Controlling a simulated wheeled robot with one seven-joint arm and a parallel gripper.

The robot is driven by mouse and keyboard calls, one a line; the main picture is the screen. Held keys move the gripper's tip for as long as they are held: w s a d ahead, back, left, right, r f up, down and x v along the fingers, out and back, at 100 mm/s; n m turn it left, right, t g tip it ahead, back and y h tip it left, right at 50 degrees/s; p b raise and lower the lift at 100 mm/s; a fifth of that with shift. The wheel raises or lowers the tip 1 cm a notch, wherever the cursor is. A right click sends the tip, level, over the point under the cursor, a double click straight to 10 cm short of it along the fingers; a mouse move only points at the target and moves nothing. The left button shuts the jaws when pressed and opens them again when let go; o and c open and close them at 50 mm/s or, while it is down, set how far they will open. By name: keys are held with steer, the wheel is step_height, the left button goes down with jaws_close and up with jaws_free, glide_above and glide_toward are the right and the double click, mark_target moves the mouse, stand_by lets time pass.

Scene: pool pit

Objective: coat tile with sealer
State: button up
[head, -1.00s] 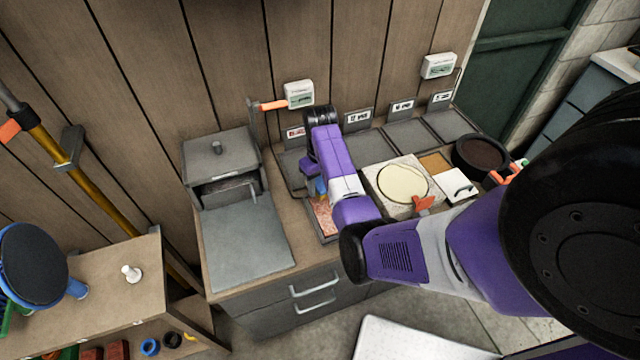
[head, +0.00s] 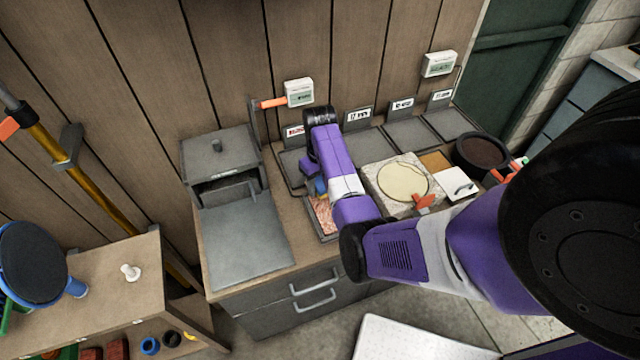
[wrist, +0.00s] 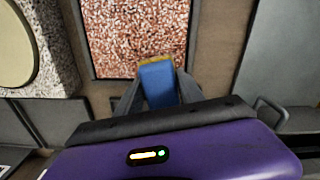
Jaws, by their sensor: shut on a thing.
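The tile (wrist: 122,38) is a red and white speckled slab in a grey frame; it looks paler at the left and redder at the right in the wrist view. In the head view the tile (head: 322,214) lies near the front edge of the counter, partly hidden by my arm. My gripper (wrist: 158,88) is shut on a blue block with a yellow end (wrist: 157,80). The block is at the tile's near edge; I cannot tell whether it touches the tile. In the head view my gripper (head: 313,180) is mostly hidden behind my wrist.
A pale stone block (head: 375,181) with a cream disc (head: 403,182) and an orange-handled tool (head: 424,203) lies right of the tile. A dark round pot (head: 480,154) and a white lidded box (head: 457,184) stand farther right. A grey metal box (head: 221,155) stands left.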

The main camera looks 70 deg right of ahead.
steer(key=shift+f+b, duration=0.35)
steer(key=shift+f, duration=0.3)
